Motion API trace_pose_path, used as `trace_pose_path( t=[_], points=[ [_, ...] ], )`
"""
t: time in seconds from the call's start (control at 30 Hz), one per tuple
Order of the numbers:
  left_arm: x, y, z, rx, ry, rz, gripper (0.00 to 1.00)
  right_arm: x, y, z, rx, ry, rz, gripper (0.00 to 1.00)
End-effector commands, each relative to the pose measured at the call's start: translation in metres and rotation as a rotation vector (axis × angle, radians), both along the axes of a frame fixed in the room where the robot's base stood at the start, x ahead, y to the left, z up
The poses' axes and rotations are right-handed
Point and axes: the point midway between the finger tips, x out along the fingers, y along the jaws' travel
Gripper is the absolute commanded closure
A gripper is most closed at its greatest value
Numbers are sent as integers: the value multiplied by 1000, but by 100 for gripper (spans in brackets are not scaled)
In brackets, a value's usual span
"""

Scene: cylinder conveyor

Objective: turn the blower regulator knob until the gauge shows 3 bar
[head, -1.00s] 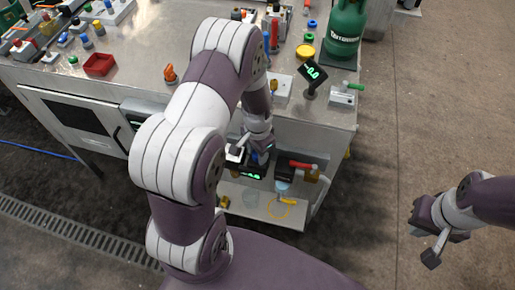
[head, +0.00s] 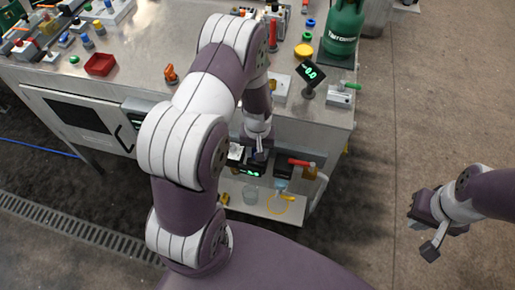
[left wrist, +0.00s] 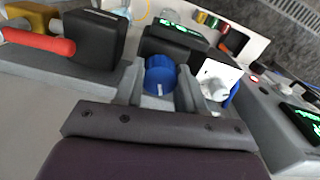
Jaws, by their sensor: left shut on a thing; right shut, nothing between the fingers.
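A blue knob (left wrist: 161,76) with a white mark on its face sits between the fingers of my left gripper (left wrist: 160,92) in the left wrist view. The gripper is shut on this knob. In the head view my left gripper (head: 258,146) is down at the front side of the bench, and my arm hides part of that area. A black box with a green-lit display (left wrist: 182,33) stands just behind the knob. It also shows in the head view (head: 253,172), its digits too small to read surely. My right gripper (head: 428,228) is shut and empty, over the floor at right.
A white square part (left wrist: 217,79) is right beside the knob. A red-handled valve (head: 300,163) lies to the right of my left gripper. On the bench (head: 130,80) stand a tilted display (head: 310,73) reading about -0.0 and a green gas bottle (head: 342,30). Floor at right is clear.

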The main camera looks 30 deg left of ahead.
Motion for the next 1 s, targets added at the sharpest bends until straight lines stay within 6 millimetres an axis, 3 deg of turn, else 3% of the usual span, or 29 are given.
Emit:
trace_pose_path(
  t=[0.67,0.7,1.0],
  points=[
    [1,0,1,1,-4,54,91,0,0,1,0,0,0,100],
    [1,0,1,1,-4,54,50,0,0,1,0,0,0,100],
    [1,0,2,0,-2,53,50,0,0,1,0,0,0,100]
  ],
)
